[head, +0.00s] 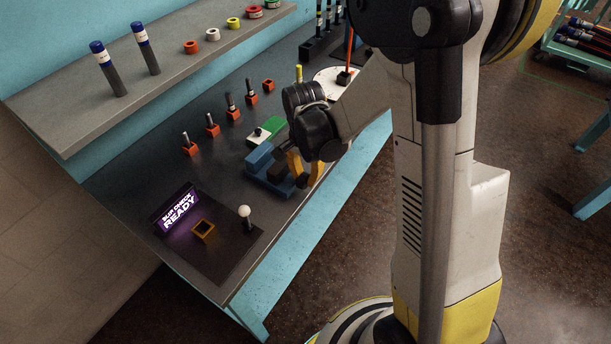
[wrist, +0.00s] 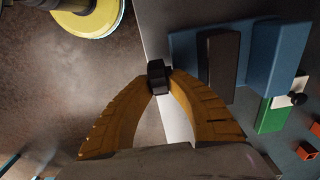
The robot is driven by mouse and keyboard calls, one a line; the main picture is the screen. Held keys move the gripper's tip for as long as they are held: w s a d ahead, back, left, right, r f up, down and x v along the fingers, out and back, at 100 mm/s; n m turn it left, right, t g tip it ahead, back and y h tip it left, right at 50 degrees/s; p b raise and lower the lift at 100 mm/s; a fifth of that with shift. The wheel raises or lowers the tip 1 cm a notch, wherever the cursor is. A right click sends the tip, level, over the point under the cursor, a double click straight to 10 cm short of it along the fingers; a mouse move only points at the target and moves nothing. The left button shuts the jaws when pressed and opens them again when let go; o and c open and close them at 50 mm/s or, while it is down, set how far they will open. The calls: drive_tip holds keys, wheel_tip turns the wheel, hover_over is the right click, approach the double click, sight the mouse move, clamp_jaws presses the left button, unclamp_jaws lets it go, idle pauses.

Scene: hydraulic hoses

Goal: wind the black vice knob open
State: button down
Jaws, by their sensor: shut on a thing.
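The blue vice (head: 262,170) sits on the grey bench near its front edge, and it also shows in the wrist view (wrist: 262,62). A dark block (wrist: 220,66) lies between its blue parts. The black vice knob (wrist: 157,75) is at the side of the vice facing the bench edge. My gripper (wrist: 158,80) has its two orange fingers curved in with their tips closed on the knob. In the head view my gripper (head: 304,175) is beside the vice, and the knob is hidden behind the fingers.
A green and white block with a black knob (head: 265,131) stands just behind the vice. Several orange holders (head: 212,129) with pins stand farther left.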

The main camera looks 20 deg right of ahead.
drive_tip(key=t+h+b, duration=0.2)
drive_tip(key=h+b, duration=0.1)
drive_tip(key=shift+s+a+f+t+h, duration=0.1)
drive_tip(key=shift+s+a+t+h, duration=0.1)
drive_tip(key=shift+a+t+h, duration=0.15)
drive_tip(key=shift+t+h+b, duration=0.75)
drive_tip(key=shift+h+b, duration=0.2)
drive_tip(key=shift+b, duration=0.35)
drive_tip(key=shift+r, duration=0.2)
drive_tip(key=c, duration=1.3)
unclamp_jaws()
drive_tip(key=shift+r, duration=0.1)
